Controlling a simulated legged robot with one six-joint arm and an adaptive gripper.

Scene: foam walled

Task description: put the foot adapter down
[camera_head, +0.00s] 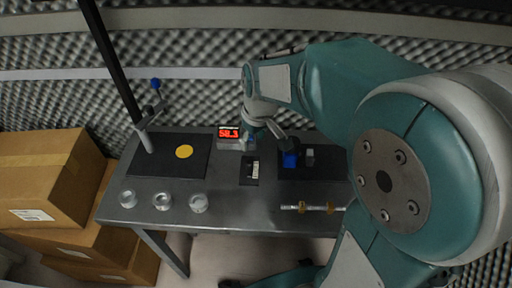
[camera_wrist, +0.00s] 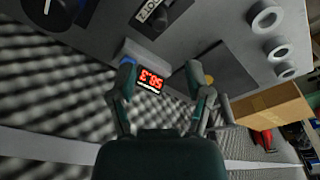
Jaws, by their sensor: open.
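Three short grey ring-shaped pieces, the left one (camera_head: 128,198), the middle one (camera_head: 162,200) and the right one (camera_head: 198,203), stand in a row at the table's front left. They also show at the upper right of the wrist view, for example the largest one (camera_wrist: 268,16). I cannot tell which of them, if any, is the foot adapter. My gripper (camera_head: 268,137) is over the back middle of the table, near the red-digit display (camera_head: 229,133). In the wrist view my gripper (camera_wrist: 166,92) has its fingers wide apart, with the display (camera_wrist: 150,80) seen between them and nothing held.
A blue block (camera_head: 290,160) and a grey block (camera_head: 310,155) sit on the right black mat. A rod with brass parts (camera_head: 312,208) lies front right. Cardboard boxes (camera_head: 45,180) stand left.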

